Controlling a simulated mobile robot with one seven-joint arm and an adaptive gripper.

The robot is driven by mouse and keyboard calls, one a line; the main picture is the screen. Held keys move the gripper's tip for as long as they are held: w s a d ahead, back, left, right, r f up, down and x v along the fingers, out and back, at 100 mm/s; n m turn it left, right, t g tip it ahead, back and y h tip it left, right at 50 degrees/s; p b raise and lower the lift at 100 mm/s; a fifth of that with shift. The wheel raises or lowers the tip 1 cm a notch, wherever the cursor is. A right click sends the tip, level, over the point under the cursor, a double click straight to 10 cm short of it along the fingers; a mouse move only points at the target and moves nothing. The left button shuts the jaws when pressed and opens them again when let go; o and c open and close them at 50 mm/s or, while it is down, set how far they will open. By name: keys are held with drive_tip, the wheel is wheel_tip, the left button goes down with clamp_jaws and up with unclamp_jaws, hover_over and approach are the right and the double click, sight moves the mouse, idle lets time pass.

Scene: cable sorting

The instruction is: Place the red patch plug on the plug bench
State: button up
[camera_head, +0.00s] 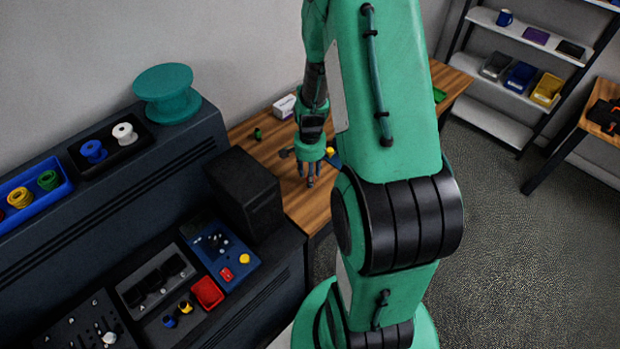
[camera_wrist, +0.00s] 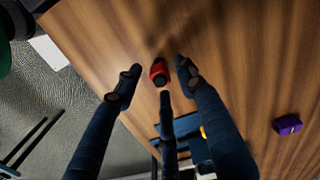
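The red patch plug (camera_wrist: 159,70), red with a dark end, lies on the wooden table in the wrist view, between and just beyond my fingertips. I cannot make it out in the head view. My gripper (camera_head: 311,182) points down over the table in the head view. In the wrist view my gripper (camera_wrist: 157,84) has its three dark fingers spread, with gaps between them and the plug. No plug bench is clearly identifiable; a grey panel (camera_head: 158,322) with yellow and blue plugs stands on the dark console at the lower left.
A purple plug (camera_wrist: 288,125) lies right of my fingers. A blue object with a yellow part (camera_head: 334,158) is beside my gripper. A green item (camera_head: 258,133) and white box (camera_head: 284,106) are on the table.

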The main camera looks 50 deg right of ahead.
wheel_tip(320, 180, up, 9)
drive_tip(key=shift+f+p, duration=0.1)
drive_tip(key=shift+p, duration=0.5)
idle(0.3)
drive_tip(key=shift+a+r, duration=0.15)
drive_tip(key=shift+r, duration=0.1)
drive_tip(key=s+a+r+n+t, duration=0.1)
drive_tip(key=a+r+n, duration=0.3)
drive_tip(key=a+r, duration=0.55)
drive_tip(key=a+r+n+t, duration=0.25)
drive_tip(key=a+r, duration=0.45)
drive_tip(key=r, duration=0.5)
drive_tip(key=s+a+r+n+t, duration=0.2)
drive_tip(key=s+a+r+n, duration=0.6)
drive_tip(key=s+a, duration=0.5)
wheel_tip(320, 180, up, 2)
drive_tip(key=shift+r, duration=0.25)
drive_tip(key=shift+s+a, duration=0.1)
